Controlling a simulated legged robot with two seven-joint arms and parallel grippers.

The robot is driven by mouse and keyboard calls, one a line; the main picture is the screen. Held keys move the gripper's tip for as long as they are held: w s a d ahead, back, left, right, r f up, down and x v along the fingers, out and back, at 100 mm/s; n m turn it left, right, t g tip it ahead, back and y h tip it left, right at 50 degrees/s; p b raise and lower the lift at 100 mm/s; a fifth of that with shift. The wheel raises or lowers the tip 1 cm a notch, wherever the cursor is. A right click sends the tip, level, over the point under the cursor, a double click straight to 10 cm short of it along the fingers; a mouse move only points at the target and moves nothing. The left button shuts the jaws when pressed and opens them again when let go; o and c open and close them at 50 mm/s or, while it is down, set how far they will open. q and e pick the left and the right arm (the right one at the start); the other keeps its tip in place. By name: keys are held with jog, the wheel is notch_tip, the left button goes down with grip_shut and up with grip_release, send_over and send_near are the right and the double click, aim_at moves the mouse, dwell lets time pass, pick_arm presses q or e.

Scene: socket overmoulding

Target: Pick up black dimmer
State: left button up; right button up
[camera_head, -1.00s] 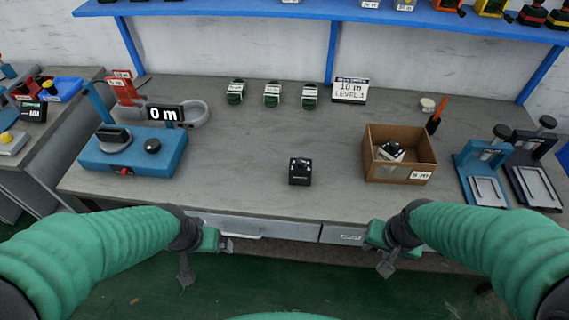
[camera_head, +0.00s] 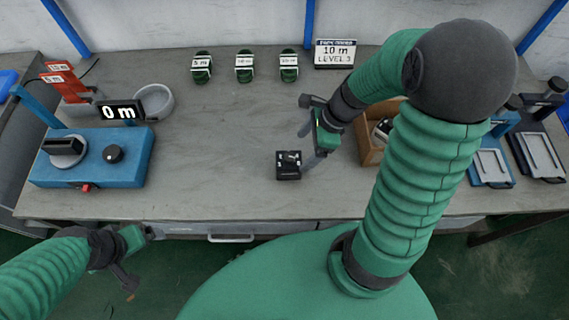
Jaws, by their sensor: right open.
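The black dimmer (camera_head: 288,165) is a small dark box with light marks on top. It sits on the grey table (camera_head: 220,140) near the middle of its front half. My right gripper (camera_head: 308,148) is above the table, just right of and beyond the dimmer. It is open and empty, its fingers pointing down and left, apart from the dimmer as far as I can see.
A cardboard box (camera_head: 369,150) with a part inside stands right of my right gripper, partly hidden by my arm. A blue device (camera_head: 120,175) is at the left, clamp presses (camera_head: 490,165) at the right. Several green spools (camera_head: 244,66) and a sign (camera_head: 335,53) stand at the back.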

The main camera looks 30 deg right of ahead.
aim_at(296, 160)
jog(key=x, duration=0.4)
jog(key=w+b+x, duration=0.1)
jog(key=x, duration=0.1)
jog(key=shift+d, duration=0.25)
jog(key=x, duration=0.1)
jog(key=b+x, duration=0.1)
jog(key=x, duration=0.2)
jog(key=shift+d+f, duration=0.2)
jog(key=shift+f, duration=0.15)
jog(key=shift+w+a+f, duration=0.1)
jog(key=shift+a+f, duration=0.05)
jog(key=shift+a, duration=0.1)
jog(key=shift+w+a, duration=0.1)
jog(key=shift+a, duration=0.15)
jog(key=c, duration=0.4)
jog(key=shift+d, duration=0.25)
jog(key=c, duration=0.8)
jog(key=shift+a, duration=0.1)
jog(key=c, duration=0.5)
pick_arm(q)
jog(key=x, duration=0.3)
jog(key=shift+d+f, duration=0.1)
